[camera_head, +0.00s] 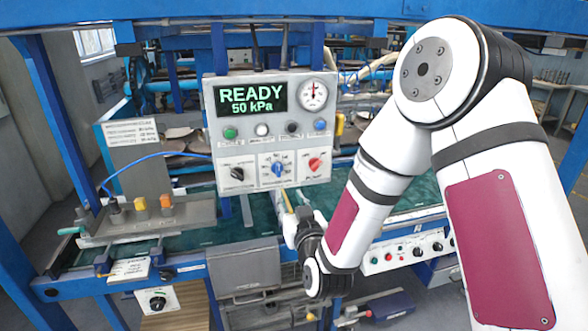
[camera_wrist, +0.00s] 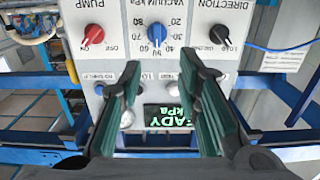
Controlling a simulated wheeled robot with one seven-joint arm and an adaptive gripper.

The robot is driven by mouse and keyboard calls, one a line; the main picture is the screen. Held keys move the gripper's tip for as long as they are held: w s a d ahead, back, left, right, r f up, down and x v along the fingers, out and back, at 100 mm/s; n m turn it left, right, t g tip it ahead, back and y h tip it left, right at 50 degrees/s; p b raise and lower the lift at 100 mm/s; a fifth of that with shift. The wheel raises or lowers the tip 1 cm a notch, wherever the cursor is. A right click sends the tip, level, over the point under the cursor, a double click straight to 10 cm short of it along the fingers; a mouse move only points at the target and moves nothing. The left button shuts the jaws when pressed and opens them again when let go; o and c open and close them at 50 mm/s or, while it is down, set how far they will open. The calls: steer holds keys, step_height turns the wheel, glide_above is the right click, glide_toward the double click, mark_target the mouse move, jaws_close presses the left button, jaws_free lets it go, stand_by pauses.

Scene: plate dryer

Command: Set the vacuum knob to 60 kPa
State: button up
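The blue vacuum knob (camera_head: 277,169) is at the lower middle of the grey control panel (camera_head: 325,139). In the wrist view, upside down, the vacuum knob (camera_wrist: 156,32) lies under the label "VACUUM kPa", among marks from 20 to 80, and seems to point at 50. The green display (camera_head: 251,100) reads "READY 50 kPa". My gripper (camera_head: 292,207) is below and in front of the panel, apart from the knob. In the wrist view my gripper (camera_wrist: 161,60) has its two fingers spread, with nothing between them, and the knob shows just beyond the tips.
A black direction knob (camera_head: 237,173) and a red pump knob (camera_head: 315,164) flank the blue knob. Several buttons (camera_head: 262,129) and a round gauge (camera_head: 313,95) sit above. A fixture with orange blocks (camera_head: 140,204) stands left on the green bed. Blue frame posts surround the panel.

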mark_target(279, 171)
steer(key=x, duration=1.3)
steer(key=shift+w+d, duration=0.1)
steer(key=shift+w, duration=0.35)
jaws_close()
